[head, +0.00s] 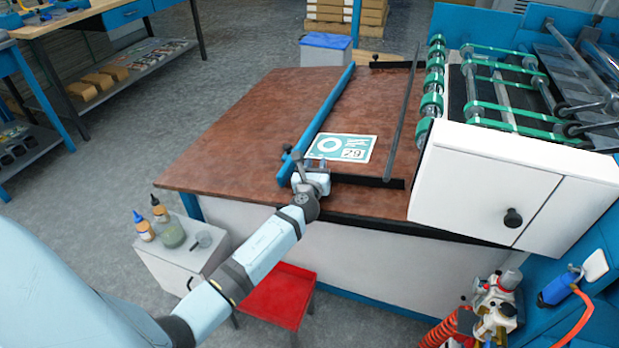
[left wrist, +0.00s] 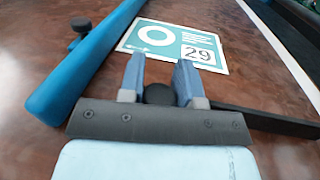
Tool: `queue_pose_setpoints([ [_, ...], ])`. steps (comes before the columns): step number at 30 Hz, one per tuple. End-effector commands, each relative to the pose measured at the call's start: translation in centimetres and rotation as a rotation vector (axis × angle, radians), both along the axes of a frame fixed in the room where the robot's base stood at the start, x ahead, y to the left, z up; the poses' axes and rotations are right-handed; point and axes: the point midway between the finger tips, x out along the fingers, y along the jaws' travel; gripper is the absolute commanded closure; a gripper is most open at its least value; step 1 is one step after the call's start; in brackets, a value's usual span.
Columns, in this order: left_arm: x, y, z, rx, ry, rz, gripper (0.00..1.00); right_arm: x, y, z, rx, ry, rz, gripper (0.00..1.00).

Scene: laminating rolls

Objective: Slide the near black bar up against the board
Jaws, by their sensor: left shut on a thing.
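The near black bar (head: 367,181) lies on the brown table top near its front edge. The board (head: 342,147), a teal and white card marked 29, lies flat beyond it, with a strip of bare table between them. My left gripper (head: 311,168) is at the bar's left end. In the left wrist view its fingers (left wrist: 160,85) are shut on a dark round knob (left wrist: 159,95), and the bar (left wrist: 265,121) runs off to the right from behind them. The board (left wrist: 172,45) is ahead of the fingertips. My right gripper is not in view.
A blue bar (head: 322,105) runs along the board's left side and a dark rail (head: 401,115) stands to its right. A far black bar (head: 391,65) lies at the back. A white machine with green rollers (head: 495,120) borders the right. The table's left part is clear.

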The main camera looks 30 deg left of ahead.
Motion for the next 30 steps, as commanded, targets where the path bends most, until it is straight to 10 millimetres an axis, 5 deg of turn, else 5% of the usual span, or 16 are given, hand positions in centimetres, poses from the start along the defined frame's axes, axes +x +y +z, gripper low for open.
queue_pose_setpoints([
  [6,5.1,1.4,0.0,0.004,-0.002,0.003,1.00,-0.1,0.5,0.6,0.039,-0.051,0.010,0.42],
  [12,7.9,2.1,0.0,0.004,-0.001,0.002,1.00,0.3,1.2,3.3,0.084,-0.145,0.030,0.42],
  [27,8.8,2.3,0.0,0.003,-0.001,0.002,1.00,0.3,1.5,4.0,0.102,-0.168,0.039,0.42],
  [28,8.8,2.3,0.0,0.003,-0.001,0.002,0.62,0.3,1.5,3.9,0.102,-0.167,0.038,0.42],
  [30,8.8,2.3,0.0,0.003,-0.001,0.002,0.46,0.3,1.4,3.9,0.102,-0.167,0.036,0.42],
])
